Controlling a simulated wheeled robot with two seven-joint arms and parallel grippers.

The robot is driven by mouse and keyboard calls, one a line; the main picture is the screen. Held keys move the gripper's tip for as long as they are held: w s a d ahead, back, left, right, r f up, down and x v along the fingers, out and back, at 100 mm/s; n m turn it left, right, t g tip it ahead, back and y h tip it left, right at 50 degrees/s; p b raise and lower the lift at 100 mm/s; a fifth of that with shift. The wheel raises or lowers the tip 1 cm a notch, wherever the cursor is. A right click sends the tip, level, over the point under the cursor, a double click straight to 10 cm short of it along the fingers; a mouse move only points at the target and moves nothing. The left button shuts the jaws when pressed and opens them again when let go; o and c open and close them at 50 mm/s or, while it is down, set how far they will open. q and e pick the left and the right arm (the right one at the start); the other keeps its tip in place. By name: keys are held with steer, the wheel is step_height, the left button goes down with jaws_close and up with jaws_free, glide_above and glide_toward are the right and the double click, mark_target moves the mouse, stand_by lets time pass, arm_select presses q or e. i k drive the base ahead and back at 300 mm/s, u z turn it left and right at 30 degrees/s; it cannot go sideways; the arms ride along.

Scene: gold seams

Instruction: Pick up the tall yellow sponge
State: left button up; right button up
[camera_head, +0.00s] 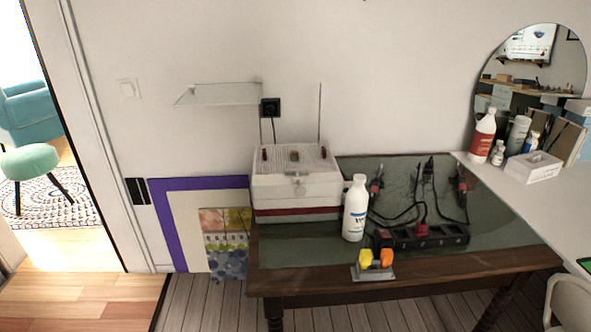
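A small upright yellow piece (366,258), which looks like the yellow sponge, stands in a low grey holder (372,275) near the front edge of the dark table (300,251). An orange piece (386,258) stands right beside it in the same holder. They are small in the picture, so their exact shape and texture are hard to tell. Neither of my grippers is in view, and nothing is seen touching the yellow piece.
A white bottle (355,210) stands just behind the holder. A black power strip (430,236) with plugs and cables lies to the right. A white box (296,184) stands at the back left. The table's front left is clear. A white desk (525,195) adjoins at right.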

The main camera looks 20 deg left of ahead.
mark_target(366, 257)
steer(key=k, duration=0.65)
steer(key=z, duration=0.55)
steer(key=i, duration=1.65)
steer(key=u, duration=0.85)
